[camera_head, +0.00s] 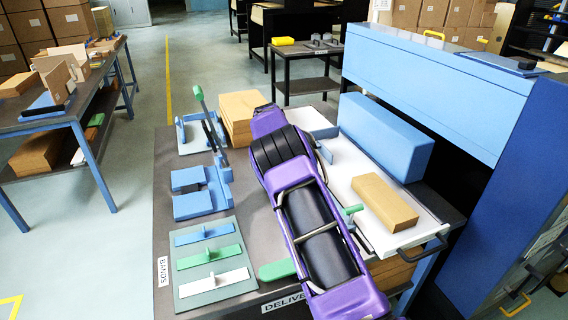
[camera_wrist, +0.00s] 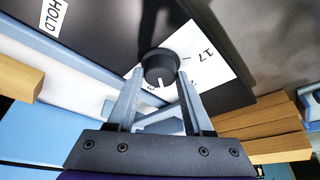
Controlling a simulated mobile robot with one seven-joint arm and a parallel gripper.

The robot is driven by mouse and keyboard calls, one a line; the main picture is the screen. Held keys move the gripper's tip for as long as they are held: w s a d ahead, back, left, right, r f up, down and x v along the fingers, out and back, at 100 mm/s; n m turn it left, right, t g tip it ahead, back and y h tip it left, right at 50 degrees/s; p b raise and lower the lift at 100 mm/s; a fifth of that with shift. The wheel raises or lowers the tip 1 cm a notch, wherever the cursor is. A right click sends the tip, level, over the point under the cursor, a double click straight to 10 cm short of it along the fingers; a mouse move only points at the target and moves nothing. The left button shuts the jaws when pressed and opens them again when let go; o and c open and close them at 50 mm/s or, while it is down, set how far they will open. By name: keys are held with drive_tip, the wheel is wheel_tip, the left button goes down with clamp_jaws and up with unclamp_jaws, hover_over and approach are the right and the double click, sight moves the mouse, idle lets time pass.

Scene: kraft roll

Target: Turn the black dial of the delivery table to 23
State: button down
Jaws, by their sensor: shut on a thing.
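The black dial (camera_wrist: 161,64) shows in the wrist view on a white number plate (camera_wrist: 211,62) fixed to a dark surface. The fingers of my gripper (camera_wrist: 160,76) are on either side of the dial and shut on it. A white mark on the dial points down toward my gripper's palm. The number 17 is readable at the right of the plate. Other figures near the fingers are partly hidden, so I cannot tell which number the mark meets. In the head view my purple arm reaches across the delivery table (camera_head: 262,297) and hides the dial and gripper.
In the head view, a white tray (camera_head: 345,163) with a cardboard block (camera_head: 384,202) lies right of my arm, beside a long blue block (camera_head: 386,136). A mat (camera_head: 188,298) with blue, green and white handled pieces lies left. A blue cabinet (camera_head: 440,85) stands behind at right.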

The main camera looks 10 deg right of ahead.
drive_tip(key=shift+w+a+m+g+h+p, duration=0.1)
drive_tip(key=shift+m+g+h+p, duration=0.2)
drive_tip(key=shift+m, duration=0.65)
drive_tip(key=shift+w+m+g+h+p, duration=0.1)
drive_tip(key=shift+m+g+h+p, duration=0.15)
drive_tip(key=shift+m, duration=0.7)
drive_tip(key=shift+s+m, duration=0.15)
drive_tip(key=shift+m, duration=0.45)
drive_tip(key=shift+g, duration=0.25)
drive_tip(key=shift+c, duration=1.5)
unclamp_jaws()
drive_tip(key=shift+a+r+b, duration=0.15)
drive_tip(key=shift+r+b, duration=0.2)
drive_tip(key=p+v, duration=0.2)
drive_tip(key=v, duration=1.4)
drive_tip(key=shift+s+a+r, duration=0.2)
drive_tip(key=shift+r, duration=0.05)
